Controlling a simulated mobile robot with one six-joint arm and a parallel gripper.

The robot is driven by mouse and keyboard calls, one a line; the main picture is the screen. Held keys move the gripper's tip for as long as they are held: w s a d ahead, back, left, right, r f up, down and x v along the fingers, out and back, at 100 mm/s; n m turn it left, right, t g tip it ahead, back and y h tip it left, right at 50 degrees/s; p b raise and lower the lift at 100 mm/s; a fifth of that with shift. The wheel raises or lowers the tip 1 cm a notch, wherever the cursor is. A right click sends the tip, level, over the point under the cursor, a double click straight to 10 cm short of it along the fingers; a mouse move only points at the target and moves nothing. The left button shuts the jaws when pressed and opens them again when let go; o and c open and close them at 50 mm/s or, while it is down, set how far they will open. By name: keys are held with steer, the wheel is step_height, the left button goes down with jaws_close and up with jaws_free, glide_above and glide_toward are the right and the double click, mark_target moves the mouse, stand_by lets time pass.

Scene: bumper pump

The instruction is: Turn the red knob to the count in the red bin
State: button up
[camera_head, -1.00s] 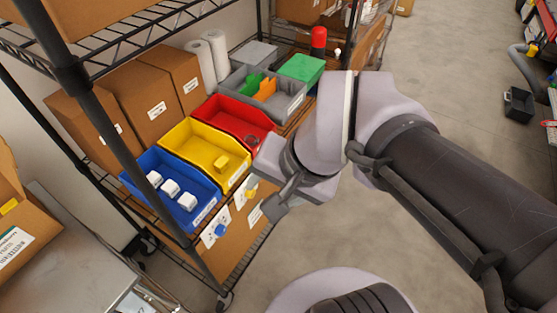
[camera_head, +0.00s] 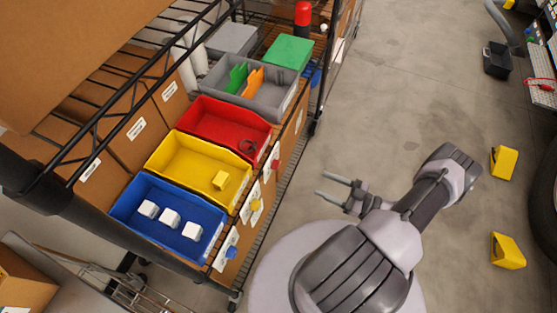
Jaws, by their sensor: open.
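The red bin (camera_head: 226,120) sits on the shelf between the yellow and grey bins. One dark ring-like item (camera_head: 247,146) shows near its front right corner; the rest of its visible floor is bare. The red knob (camera_head: 276,165) sits on a white plate on the shelf's front face, below the red bin. The plate's markings are too small to read. My gripper (camera_head: 320,185) is open and empty, its two fingers pointing left toward the red knob, with a gap between them and it.
The yellow bin (camera_head: 168,161) holds one yellow block, with a yellow knob (camera_head: 256,205) below. The blue bin (camera_head: 203,205) holds three white blocks, with a blue knob (camera_head: 231,252) below. Yellow items (camera_head: 504,161) lie on the floor at right. The aisle floor beyond my gripper is clear.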

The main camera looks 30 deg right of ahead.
mark_target(276, 165)
steer(key=b+x, duration=0.1)
steer(key=x, duration=1.5)
steer(key=shift+a, duration=0.15)
jaws_close()
